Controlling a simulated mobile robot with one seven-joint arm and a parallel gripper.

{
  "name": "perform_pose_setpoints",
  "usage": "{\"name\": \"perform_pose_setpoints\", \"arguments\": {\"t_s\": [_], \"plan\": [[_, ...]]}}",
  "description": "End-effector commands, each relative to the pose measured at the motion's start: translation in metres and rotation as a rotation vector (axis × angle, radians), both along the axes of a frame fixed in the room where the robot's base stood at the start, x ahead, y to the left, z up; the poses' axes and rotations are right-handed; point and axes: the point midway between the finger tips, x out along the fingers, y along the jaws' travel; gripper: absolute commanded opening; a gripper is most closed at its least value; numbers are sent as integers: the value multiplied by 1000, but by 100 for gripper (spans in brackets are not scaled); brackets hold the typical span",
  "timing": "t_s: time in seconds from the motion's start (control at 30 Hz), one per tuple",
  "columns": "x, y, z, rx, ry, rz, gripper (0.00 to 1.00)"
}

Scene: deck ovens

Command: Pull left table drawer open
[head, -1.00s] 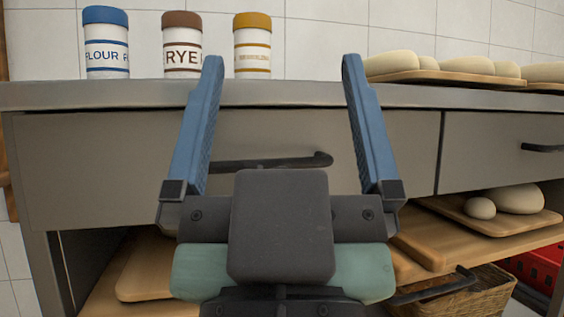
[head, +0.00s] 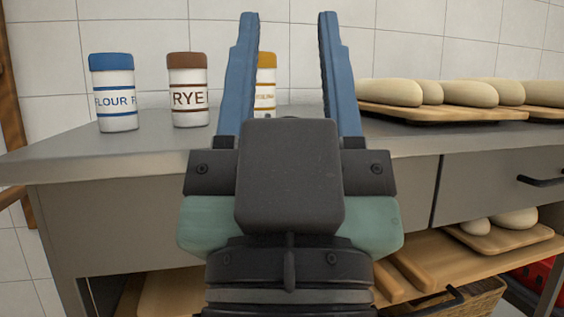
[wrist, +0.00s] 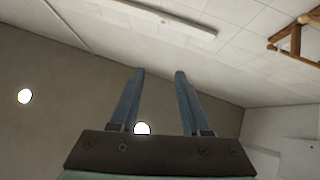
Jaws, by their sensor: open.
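The left table drawer (head: 120,225) is a wide grey front under the steel table top. It looks flush with the table, and its handle is hidden behind my gripper and wrist. My gripper (head: 287,20) is in front of the drawer, its two blue fingers pointing up past the table's edge, apart and empty. In the wrist view my gripper (wrist: 160,72) also shows its fingers spread with nothing between them; that view faces the ceiling and wall, with no drawer in it.
On the table top (head: 60,155) stand a flour jar (head: 114,95), a rye jar (head: 188,92) and a yellow-lidded jar (head: 266,80) partly behind a finger. Dough loaves lie on a board (head: 440,112) at right. A right drawer with a black handle (head: 540,182) and a lower shelf with boards show.

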Motion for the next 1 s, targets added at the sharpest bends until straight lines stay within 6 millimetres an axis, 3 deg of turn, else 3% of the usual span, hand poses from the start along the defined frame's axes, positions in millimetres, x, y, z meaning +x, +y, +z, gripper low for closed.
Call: {"name": "perform_pose_setpoints", "arguments": {"t_s": [0.03, 0.3, 0.5, 0.6, 0.67, 0.77, 0.9, 1.0], "plan": [[0, 0, 34, 1, 0, 1, 47], [4, 1, 115, 7, 13, 15, 47], [17, 3, 160, 29, 61, 61, 47], [33, 5, 170, 57, 118, 113, 47], [45, 7, 168, 87, 171, 161, 47], [72, 11, 144, 174, 303, 274, 47], [99, 15, 68, 405, 545, 467, 47], [99, 14, 10, 615, 699, 574, 47]]}}
